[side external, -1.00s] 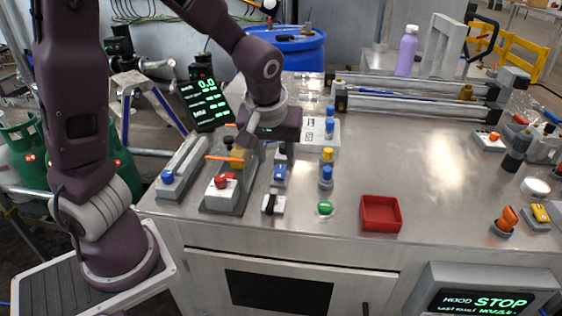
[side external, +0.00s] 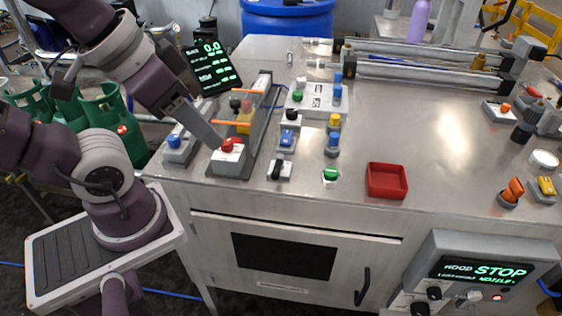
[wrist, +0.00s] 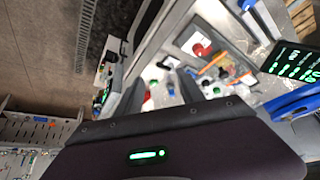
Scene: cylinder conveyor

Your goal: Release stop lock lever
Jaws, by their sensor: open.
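A long grey fixture (side external: 257,119) stands at the left of the steel bench. On its front end is a white block with a red knob (side external: 228,144). Two thin orange bars (side external: 231,122) cross the fixture, with a yellow block (side external: 243,115) and a black ball knob (side external: 235,103) between them. I cannot tell which part is the stop lock lever. My gripper (side external: 215,141) is tilted, its fingers pointing down and right just left of the red knob; contact is unclear. In the wrist view my gripper (wrist: 158,80) is open, and the orange bar (wrist: 212,64) lies beyond its fingers.
A blue button box (side external: 173,147) stands to the left and a lit display (side external: 212,68) behind. Several switches and buttons stand right of the fixture, with a red tray (side external: 387,181) beyond them. The bench's middle right is clear.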

